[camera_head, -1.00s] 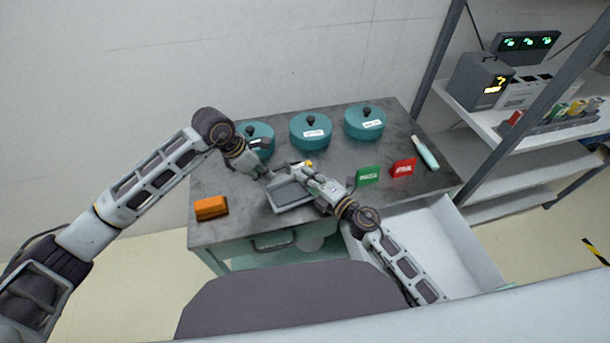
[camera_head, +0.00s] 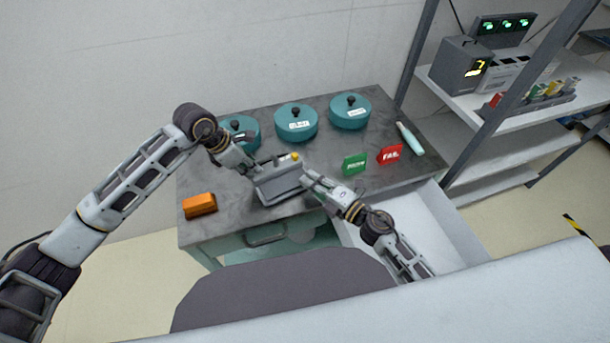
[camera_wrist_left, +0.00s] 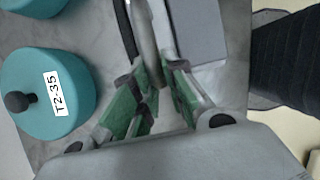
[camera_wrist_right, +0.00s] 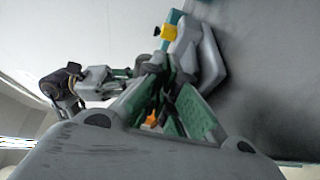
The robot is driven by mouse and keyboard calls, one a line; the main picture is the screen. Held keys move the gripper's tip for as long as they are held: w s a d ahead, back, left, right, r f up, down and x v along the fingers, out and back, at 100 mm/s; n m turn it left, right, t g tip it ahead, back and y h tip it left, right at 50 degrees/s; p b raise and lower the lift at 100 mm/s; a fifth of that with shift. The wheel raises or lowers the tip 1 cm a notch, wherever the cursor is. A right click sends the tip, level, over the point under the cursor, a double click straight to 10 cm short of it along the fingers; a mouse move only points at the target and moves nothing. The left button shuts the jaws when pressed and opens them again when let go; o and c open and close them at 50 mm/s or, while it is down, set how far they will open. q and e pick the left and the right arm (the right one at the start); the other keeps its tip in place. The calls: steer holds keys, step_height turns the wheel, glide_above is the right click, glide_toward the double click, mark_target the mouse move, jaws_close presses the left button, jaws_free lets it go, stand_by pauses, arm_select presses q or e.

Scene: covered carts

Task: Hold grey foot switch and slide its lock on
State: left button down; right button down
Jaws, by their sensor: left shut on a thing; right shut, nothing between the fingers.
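The grey foot switch (camera_head: 279,186) lies on the dark table top, with a yellow knob (camera_head: 295,156) at its far edge. My left gripper (camera_head: 257,171) is shut on the switch's left edge. In the left wrist view the green-padded fingers (camera_wrist_left: 152,92) close around a grey part of the switch (camera_wrist_left: 195,28). My right gripper (camera_head: 306,179) is shut and empty beside the switch's right side. The right wrist view shows its fingers (camera_wrist_right: 165,84) close to the switch (camera_wrist_right: 205,55) and the yellow knob (camera_wrist_right: 168,33); whether they touch it I cannot tell.
Three teal lidded pots (camera_head: 296,124) stand along the back. An orange block (camera_head: 199,205) lies at the left front. Green (camera_head: 355,164) and red (camera_head: 390,154) signs and a pale teal bottle-like item (camera_head: 411,139) are to the right. A white drawer (camera_head: 440,225) is open at the front right.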

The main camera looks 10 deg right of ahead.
steer(key=shift+v, duration=1.45)
arm_select(q)
steer(key=c, duration=1.4)
jaws_free()
steer(key=shift+o, duration=0.2)
steer(key=shift+r, duration=0.1)
steer(key=v, duration=1.1)
steer(key=shift+a+r, duration=0.2)
steer(key=shift+r, duration=0.15)
steer(key=shift+s, duration=0.15)
